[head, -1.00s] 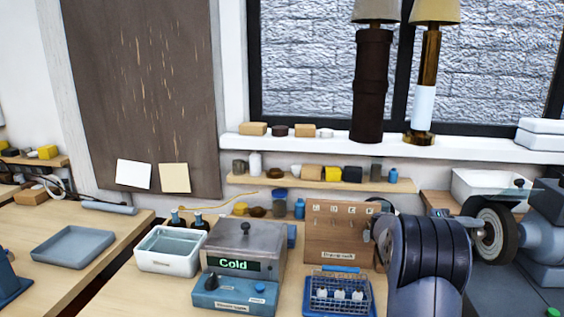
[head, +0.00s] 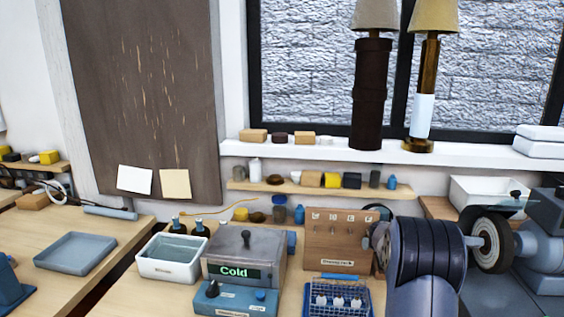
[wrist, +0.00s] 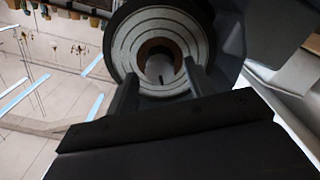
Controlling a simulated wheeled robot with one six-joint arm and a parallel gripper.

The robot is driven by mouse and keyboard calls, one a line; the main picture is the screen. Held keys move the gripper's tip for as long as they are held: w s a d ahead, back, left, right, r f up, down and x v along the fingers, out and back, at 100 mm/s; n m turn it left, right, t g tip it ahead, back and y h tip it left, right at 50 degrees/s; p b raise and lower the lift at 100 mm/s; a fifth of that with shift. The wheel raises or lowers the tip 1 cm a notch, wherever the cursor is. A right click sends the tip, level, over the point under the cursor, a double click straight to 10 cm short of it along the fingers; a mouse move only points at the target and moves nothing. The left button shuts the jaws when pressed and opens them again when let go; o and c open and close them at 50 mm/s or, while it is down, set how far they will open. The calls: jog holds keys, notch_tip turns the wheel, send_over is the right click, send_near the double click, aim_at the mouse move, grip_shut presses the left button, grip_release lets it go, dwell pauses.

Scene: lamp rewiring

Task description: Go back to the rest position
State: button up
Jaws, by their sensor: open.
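My gripper (wrist: 160,84) shows in the wrist view with its two dark fingers spread apart. I see nothing held between them. Behind the fingers is a round dark part with pale concentric rings; I cannot tell what it is or whether it is mine. In the head view my dark ribbed arm stands at the lower right, and I cannot make out the fingers there.
On the bench are a unit reading "Cold" (head: 242,262), a white basin (head: 166,270), a wooden board with hooks (head: 338,258) and a blue rack (head: 338,300). A grinder wheel (head: 492,243) is close beside my arm. Two lamps (head: 370,95) (head: 423,90) stand on the sill.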

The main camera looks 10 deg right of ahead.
jog(key=m+p, duration=0.2)
jog(key=shift+m+p, duration=0.3)
jog(key=shift+m, duration=0.1)
jog(key=shift+a+f, duration=0.1)
dwell(0.3)
